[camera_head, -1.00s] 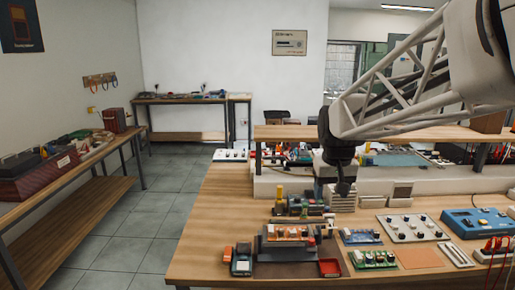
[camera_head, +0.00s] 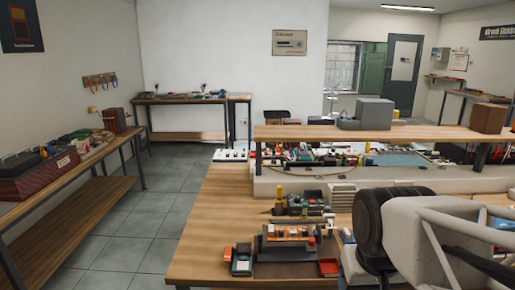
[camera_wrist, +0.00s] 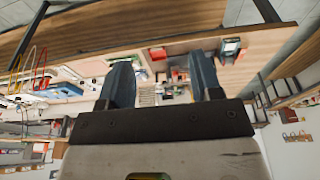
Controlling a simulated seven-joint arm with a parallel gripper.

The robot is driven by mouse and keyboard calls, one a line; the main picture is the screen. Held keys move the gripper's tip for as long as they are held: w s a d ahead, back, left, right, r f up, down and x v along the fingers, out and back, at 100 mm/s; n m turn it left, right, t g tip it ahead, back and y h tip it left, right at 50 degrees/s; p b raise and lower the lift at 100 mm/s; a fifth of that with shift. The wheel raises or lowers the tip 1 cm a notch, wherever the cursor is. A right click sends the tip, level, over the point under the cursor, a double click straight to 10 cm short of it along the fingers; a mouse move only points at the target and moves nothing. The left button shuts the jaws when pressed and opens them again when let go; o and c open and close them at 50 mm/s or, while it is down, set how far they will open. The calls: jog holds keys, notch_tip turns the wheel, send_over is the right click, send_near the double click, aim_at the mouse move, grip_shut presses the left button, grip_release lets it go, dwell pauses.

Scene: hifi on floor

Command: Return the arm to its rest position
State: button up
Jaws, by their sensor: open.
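My gripper (camera_wrist: 163,85) shows in the wrist view with its two dark fingers apart and nothing between them. Beyond the fingers, the workbench with its parts appears upside down and at some distance. In the head view, my white lattice arm and a black joint fill the lower right, close to the camera. The fingertips cannot be made out in the head view. The arm hides the right part of the workbench (camera_head: 205,235).
A raised shelf (camera_head: 400,132) with a grey box (camera_head: 375,113) and a brown box (camera_head: 488,118) spans the back of the bench. The bench's left side is clear.

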jog(key=s, duration=0.1)
jog(key=s+f, duration=0.1)
jog(key=shift+s+f, duration=0.15)
jog(key=shift+s, duration=0.15)
dwell(1.6)
